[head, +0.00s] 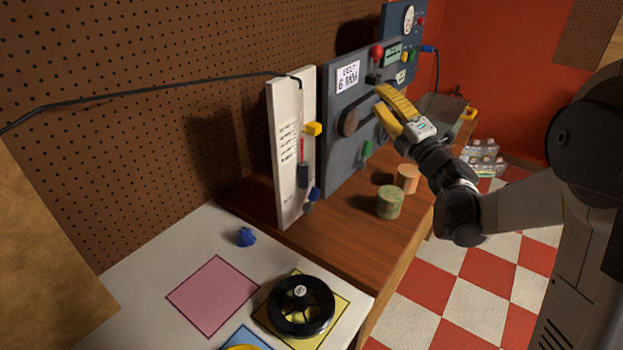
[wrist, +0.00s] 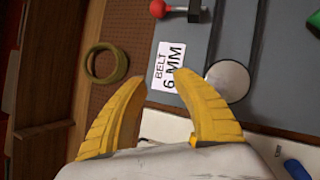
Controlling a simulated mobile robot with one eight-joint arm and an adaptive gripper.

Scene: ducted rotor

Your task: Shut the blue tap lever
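The blue lever (head: 314,193) sits low on the right edge of the white panel (head: 288,165), above a grey round part. A blue piece beside the white panel shows at the lower right of the wrist view (wrist: 297,169), partly cut off; it looks like the same lever. Its exact angle is too small to tell. My gripper (head: 379,90) is up and to the right of the lever, in front of the grey belt panel (head: 338,150). In the wrist view its yellow fingers (wrist: 160,77) are apart with nothing between them.
A yellow lever (head: 313,128) is higher on the white panel. A red ball knob (head: 377,50) is on the belt panel near my gripper. Green (head: 390,202) and orange (head: 407,178) cylinders stand on the wooden bench. A black rotor (head: 300,306) and blue knob (head: 245,237) are at the front.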

